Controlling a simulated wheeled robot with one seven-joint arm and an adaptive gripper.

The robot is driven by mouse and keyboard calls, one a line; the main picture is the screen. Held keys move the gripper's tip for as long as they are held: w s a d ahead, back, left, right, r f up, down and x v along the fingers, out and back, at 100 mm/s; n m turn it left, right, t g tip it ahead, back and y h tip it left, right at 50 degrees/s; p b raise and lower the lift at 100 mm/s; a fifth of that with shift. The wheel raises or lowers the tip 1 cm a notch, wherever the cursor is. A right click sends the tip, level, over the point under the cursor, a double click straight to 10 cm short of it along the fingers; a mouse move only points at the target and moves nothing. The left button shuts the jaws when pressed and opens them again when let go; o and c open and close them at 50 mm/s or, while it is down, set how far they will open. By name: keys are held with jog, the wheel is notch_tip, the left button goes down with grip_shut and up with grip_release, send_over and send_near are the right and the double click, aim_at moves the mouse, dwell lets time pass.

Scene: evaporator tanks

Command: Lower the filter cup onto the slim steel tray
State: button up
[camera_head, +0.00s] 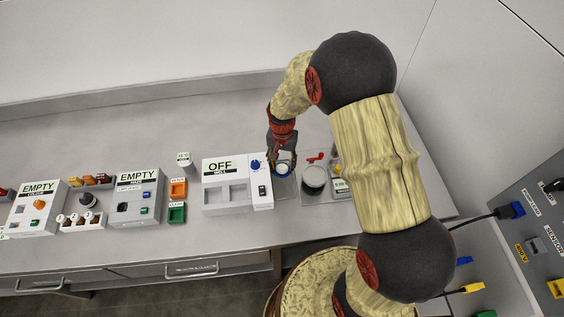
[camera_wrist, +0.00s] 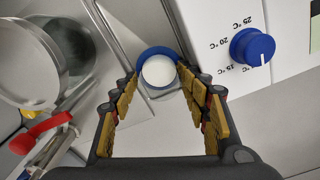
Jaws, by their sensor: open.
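The filter cup (camera_wrist: 158,71), white inside with a blue rim, is in the wrist view between the tips of my gripper (camera_wrist: 158,86). In the head view the cup (camera_head: 282,170) is small and partly covered by my gripper (camera_head: 281,160). My gripper is open, with one finger on each side of the cup; I cannot tell whether they touch it. A slim grey steel tray (camera_head: 284,190) lies below the cup, beside the white box. The cup appears to be at the tray, but I cannot tell whether it rests flat on it.
The white box marked OFF (camera_head: 222,193) stands close on the left; its blue knob (camera_wrist: 252,47) is near my right finger in the wrist view. A round glass vessel (camera_head: 314,177) and a red handle (camera_wrist: 40,132) are close on the other side.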

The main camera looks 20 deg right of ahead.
jog(key=shift+w+a+r, duration=0.1)
jog(key=shift+w, duration=0.05)
jog(key=shift+r, duration=0.25)
notch_tip(320, 180, up, 11)
jog(key=shift+r, duration=0.15)
dwell(0.4)
dwell(0.4)
